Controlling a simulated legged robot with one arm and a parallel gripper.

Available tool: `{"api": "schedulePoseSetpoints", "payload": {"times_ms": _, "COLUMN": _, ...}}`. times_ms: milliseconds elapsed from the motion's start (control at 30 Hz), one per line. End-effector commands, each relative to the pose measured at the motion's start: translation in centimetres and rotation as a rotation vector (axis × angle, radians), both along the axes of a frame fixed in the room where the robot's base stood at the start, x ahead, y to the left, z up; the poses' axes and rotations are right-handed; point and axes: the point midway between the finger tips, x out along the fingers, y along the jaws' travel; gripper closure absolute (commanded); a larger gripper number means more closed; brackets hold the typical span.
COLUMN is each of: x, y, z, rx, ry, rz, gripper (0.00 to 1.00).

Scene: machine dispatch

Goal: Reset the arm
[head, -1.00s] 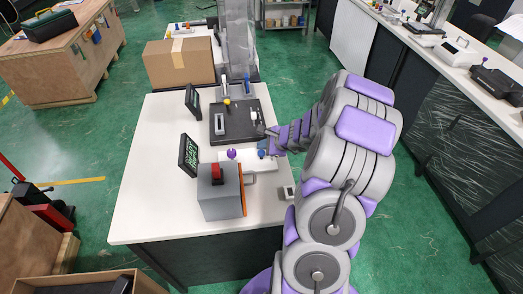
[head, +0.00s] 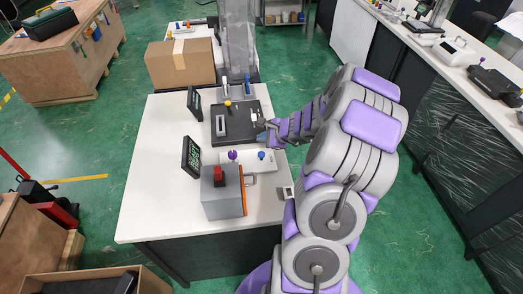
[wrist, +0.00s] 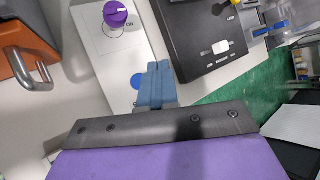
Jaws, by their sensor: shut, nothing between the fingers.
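My arm is grey and purple and reaches over the right side of the white table (head: 150,205) in the head view. My gripper (head: 262,137) is at the right edge of the black panel (head: 240,130). In the wrist view my gripper (wrist: 155,82) shows its blue fingers together and empty, over the white panel (wrist: 95,60). The panel carries a purple knob (wrist: 116,14) marked ON and a blue button (wrist: 137,81), partly hidden by the fingers. In the head view the purple knob (head: 233,155) and blue button (head: 262,155) are just in front of my gripper.
A grey box with a red switch (head: 218,175) and an orange side with a metal handle stands at the table's front. Two small displays (head: 191,157) stand on the left. A cardboard box (head: 180,62) sits behind.

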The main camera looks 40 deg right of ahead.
Motion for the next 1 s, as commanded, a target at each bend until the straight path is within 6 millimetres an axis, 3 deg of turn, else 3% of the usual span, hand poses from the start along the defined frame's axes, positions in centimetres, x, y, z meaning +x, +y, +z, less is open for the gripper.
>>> {"api": "schedulePoseSetpoints", "payload": {"times_ms": 800, "x": 0.0, "y": 0.1, "z": 0.0, "rx": -0.001, "ry": -0.001, "rz": 0.004, "gripper": 1.0}}
{"api": "schedulePoseSetpoints", "payload": {"times_ms": 900, "x": 0.5, "y": 1.3, "z": 0.8, "rx": -0.012, "ry": -0.01, "rz": 0.046, "gripper": 1.0}}
{"api": "schedulePoseSetpoints", "payload": {"times_ms": 1000, "x": 1.3, "y": 4.8, "z": 2.7, "rx": -0.042, "ry": -0.031, "rz": 0.163, "gripper": 1.0}}
